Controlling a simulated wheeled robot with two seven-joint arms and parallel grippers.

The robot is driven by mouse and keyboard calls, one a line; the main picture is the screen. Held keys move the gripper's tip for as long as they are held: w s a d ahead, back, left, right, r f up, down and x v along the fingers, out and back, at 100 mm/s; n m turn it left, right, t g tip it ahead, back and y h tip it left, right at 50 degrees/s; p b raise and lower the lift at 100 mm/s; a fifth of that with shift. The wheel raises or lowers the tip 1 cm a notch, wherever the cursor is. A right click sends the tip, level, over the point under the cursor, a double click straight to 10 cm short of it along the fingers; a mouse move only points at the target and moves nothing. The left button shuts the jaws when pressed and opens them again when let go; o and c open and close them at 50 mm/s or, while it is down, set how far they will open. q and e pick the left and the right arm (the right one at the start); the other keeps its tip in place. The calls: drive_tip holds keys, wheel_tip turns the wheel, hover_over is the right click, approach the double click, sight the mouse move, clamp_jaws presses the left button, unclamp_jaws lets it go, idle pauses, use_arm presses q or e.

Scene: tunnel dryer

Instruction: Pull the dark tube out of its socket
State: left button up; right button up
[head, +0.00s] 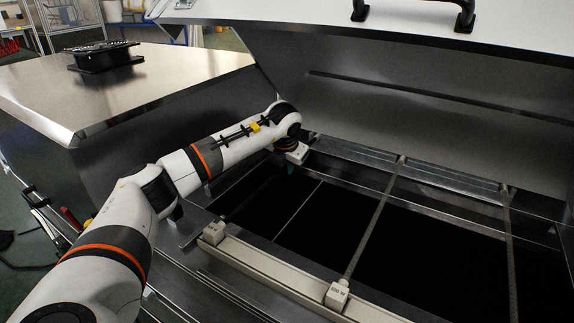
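My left arm reaches over the open dryer. Its gripper (291,160) is at the far left of the opening, pointing down beside a small white socket block (299,153). The fingers are mostly hidden by the wrist, so whether they are open or shut does not show. A second white socket block (214,232) sits on the near rail, roughly opposite. The dark tube does not stand out clearly against the black bed between these two blocks. My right gripper is not in view.
Another white block (337,294) on the near rail (283,270) meets a pale tube (372,223) crossing the opening. A second pale tube (509,235) is farther right. The raised hood (420,90) overhangs the back. A steel table (140,85) with a black device (103,57) stands left.

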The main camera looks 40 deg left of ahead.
use_arm(q)
drive_tip(key=shift+r, duration=0.35)
clamp_jaws()
drive_tip(key=shift+r+p, duration=0.45)
drive_tip(key=shift+p, duration=0.1)
idle(0.6)
drive_tip(key=shift+r+p, duration=0.65)
drive_tip(key=shift+r, duration=0.3)
drive_tip(key=shift+r+p, duration=1.55)
drive_tip(key=shift+r, duration=0.55)
drive_tip(key=shift+s+f, duration=0.1)
drive_tip(key=shift+f, duration=0.05)
